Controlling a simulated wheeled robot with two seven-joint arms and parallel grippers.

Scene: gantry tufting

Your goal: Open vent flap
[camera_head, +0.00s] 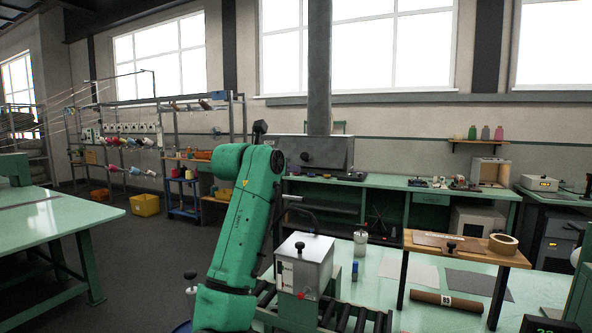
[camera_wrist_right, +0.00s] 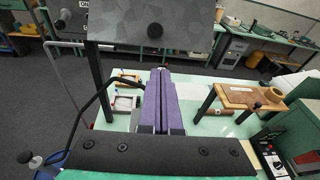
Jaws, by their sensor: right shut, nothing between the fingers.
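A grey metal hood (camera_head: 335,150) hangs under a vertical duct in the head view. Its front carries a dark round knob (camera_head: 306,156). In the right wrist view a grey panel (camera_wrist_right: 195,32) with a dark knob (camera_wrist_right: 155,30) fills the top middle; I take it for the vent flap. How far it stands open cannot be told. My right gripper (camera_wrist_right: 157,74) is shut and empty, its purple fingers pointing toward the panel, tips just below the knob in the picture. Any contact cannot be told. In the head view my green right arm hides the gripper. My left gripper is not in view.
A white box with a black knob (camera_head: 305,264) stands by a roller track. A small wooden shelf (camera_head: 487,257) with a tape roll stands on the green table to the right. A curved black tube (camera_wrist_right: 97,97) lies left of the gripper. A green bench (camera_head: 385,182) runs behind.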

